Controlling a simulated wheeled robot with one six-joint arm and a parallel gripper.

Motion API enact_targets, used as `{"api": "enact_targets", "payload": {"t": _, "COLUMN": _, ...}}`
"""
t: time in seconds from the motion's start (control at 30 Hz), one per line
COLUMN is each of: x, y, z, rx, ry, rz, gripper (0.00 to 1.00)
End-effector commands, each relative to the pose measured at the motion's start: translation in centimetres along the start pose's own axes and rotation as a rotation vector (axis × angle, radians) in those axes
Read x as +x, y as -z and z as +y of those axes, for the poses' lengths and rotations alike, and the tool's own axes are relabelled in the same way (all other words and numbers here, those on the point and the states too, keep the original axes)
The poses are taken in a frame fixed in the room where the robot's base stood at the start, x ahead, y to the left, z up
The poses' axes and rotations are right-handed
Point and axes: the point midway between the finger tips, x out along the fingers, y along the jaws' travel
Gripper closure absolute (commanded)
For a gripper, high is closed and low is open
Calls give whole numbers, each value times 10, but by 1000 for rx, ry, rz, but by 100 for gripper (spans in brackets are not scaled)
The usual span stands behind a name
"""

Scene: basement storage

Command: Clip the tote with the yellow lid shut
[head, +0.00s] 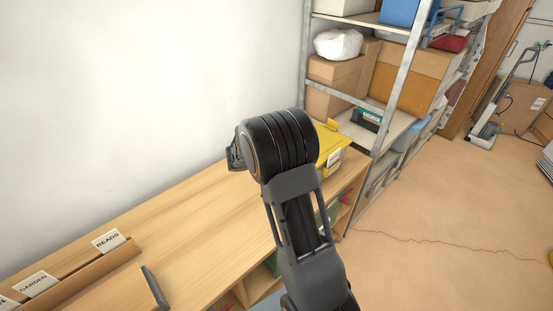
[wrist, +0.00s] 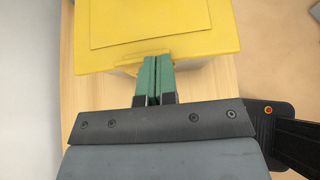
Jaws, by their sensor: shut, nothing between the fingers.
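The tote with the yellow lid (head: 328,142) stands on the far right end of the wooden bench, partly hidden behind my arm in the head view. In the wrist view its yellow lid (wrist: 150,25) fills the top, and a strip of the pale tote body shows below the lid's near edge. My gripper (wrist: 155,58) is shut and empty. Its green fingertips are at the lid's near edge and overlap it in the picture; I cannot tell whether they touch. In the head view the fingers are hidden behind my arm. The state of the clip cannot be made out.
The wooden bench (head: 190,238) runs along the white wall, clear in its middle. Labelled dividers, BEADS (head: 109,241) and GARDEN (head: 38,284), stand at the near left. A metal shelf rack (head: 392,85) with boxes stands beyond the tote. Open floor (head: 440,220) lies to the right.

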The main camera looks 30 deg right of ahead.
Motion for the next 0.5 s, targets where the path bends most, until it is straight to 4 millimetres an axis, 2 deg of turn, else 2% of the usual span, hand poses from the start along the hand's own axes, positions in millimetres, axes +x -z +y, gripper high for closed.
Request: {"api": "enact_targets", "payload": {"t": 0.5, "x": -5, "y": -8, "z": 0, "rx": 1, "ry": 0, "rz": 0, "gripper": 100}}
